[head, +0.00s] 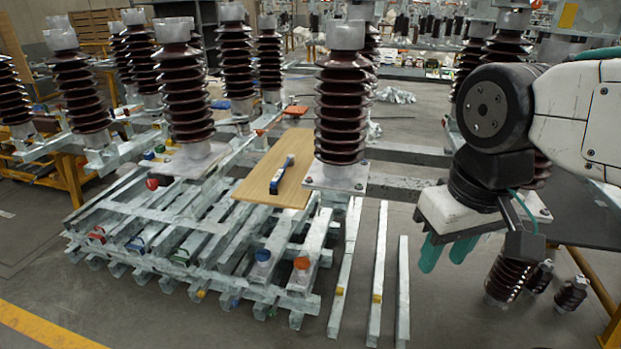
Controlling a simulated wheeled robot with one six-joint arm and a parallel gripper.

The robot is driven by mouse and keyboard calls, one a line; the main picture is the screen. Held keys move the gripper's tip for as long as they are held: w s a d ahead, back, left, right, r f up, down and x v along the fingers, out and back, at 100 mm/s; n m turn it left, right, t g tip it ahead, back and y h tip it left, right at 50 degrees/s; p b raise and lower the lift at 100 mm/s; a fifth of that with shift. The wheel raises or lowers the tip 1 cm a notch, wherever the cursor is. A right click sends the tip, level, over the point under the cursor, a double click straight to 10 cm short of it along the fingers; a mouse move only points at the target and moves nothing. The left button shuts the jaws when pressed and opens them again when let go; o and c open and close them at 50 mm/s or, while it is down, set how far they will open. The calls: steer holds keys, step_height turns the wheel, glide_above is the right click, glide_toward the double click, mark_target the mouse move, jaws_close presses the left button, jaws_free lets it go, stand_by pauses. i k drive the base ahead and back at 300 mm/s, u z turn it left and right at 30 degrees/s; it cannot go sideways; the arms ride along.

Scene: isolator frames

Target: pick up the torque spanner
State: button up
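The torque spanner (282,174) lies on a flat wooden board (255,187) in the head view. My gripper (443,264) is at the right, well apart from the spanner. Its two teal fingers point down with a gap between them, and I see nothing held. The spanner is fully in view.
The board rests on a stack of galvanized steel frames (200,230). A tall brown ribbed insulator (342,110) stands just right of the board, between spanner and gripper. More insulators stand behind and left. Loose steel bars (378,270) lie on the floor. Floor at front left is clear.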

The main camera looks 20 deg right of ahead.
mark_target(290, 158)
steer(key=u, duration=0.75)
steer(key=i, duration=1.85)
steer(key=z, duration=0.6)
